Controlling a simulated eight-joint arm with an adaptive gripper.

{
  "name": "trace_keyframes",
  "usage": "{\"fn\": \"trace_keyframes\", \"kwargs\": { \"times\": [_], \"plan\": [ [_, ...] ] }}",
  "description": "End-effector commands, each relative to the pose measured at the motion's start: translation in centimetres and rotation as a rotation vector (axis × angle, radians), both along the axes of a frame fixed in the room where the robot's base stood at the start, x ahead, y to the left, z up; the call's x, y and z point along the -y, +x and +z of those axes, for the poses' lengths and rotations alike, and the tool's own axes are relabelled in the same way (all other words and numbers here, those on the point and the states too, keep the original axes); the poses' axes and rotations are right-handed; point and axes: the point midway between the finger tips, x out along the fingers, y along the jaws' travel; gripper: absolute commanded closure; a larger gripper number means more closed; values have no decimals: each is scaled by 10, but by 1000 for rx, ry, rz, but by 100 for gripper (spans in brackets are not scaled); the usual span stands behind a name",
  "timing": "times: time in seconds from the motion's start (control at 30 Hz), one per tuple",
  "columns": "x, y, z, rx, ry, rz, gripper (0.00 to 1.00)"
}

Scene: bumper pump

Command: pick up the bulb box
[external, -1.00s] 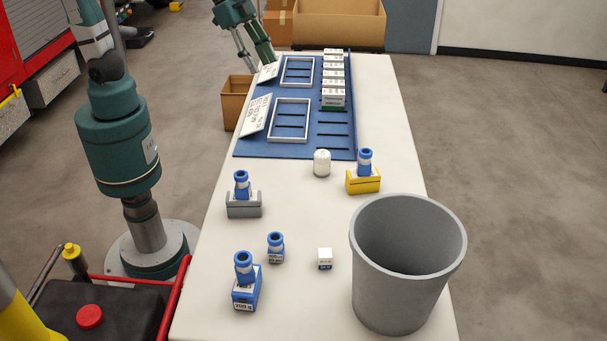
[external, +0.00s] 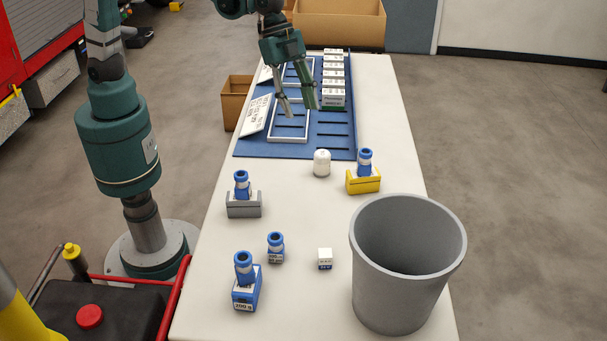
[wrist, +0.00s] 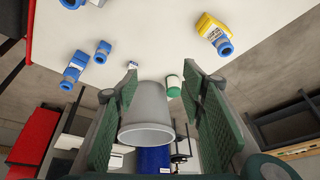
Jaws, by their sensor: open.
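Several white boxes (external: 333,80) stand in a row at the right side of the blue rack board; the nearest has a green lower edge. I cannot read which box is the bulb box. My gripper (external: 301,109) is open and empty above the board, left of the row's near end. In the wrist view, my gripper (wrist: 160,68) has its fingers wide apart with nothing between the pads.
A grey bin (external: 400,285) stands at the front right. Blue-topped bottles stand on the table, one in a yellow holder (external: 363,182), another in a grey holder (external: 243,207). A white jar (external: 321,163) stands before the blue board (external: 245,148). White frames (external: 273,120) lie on the board.

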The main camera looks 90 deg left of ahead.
Motion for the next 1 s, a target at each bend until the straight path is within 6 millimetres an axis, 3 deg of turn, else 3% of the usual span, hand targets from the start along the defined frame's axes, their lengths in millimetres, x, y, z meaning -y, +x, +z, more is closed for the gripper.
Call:
{"fn": "trace_keyframes", "kwargs": {
  "times": [0.4,1.0],
  "plan": [
    [70,42,-54,-19,7,-165,60],
    [172,78,-154,-39,10,-411,60]
  ]
}}
